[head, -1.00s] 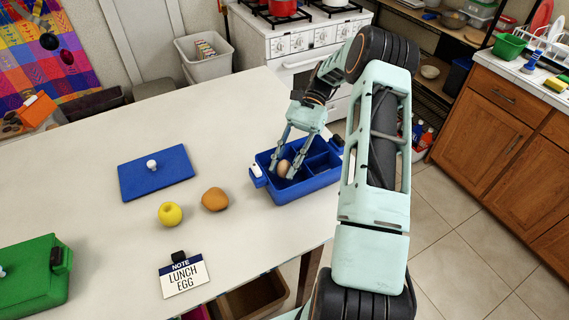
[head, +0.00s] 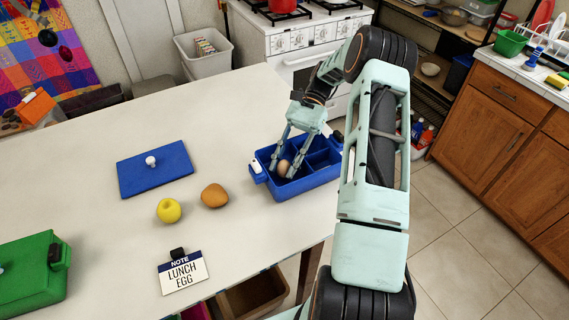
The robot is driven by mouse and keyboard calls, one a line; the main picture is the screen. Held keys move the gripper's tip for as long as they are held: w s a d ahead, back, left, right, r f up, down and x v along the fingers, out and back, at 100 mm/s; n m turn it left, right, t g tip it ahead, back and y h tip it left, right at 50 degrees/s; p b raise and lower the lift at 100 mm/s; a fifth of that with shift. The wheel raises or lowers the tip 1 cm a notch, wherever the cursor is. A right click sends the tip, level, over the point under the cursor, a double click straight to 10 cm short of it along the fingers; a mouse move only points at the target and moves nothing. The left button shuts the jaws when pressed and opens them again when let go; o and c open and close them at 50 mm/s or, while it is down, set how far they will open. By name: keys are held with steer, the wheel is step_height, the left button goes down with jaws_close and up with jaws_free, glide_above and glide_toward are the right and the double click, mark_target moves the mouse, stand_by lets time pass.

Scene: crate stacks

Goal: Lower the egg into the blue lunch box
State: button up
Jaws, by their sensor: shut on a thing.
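The blue lunch box (head: 308,184) stands open near the right edge of the table, with dividers inside. My gripper (head: 283,170) reaches down into its left compartment. The gripper is shut on the brown egg (head: 284,167), which sits between the fingertips inside the box walls. I cannot tell whether the egg touches the compartment floor. The blue lid (head: 155,172) with a white knob lies flat on the table to the left of the box.
A closed green box (head: 32,275) stands at the front left. A note reading "LUNCH EGG" (head: 183,273) stands near the front edge. The back of the table is clear.

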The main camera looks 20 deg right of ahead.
steer(key=o, duration=1.2)
steer(key=shift+r, duration=0.1)
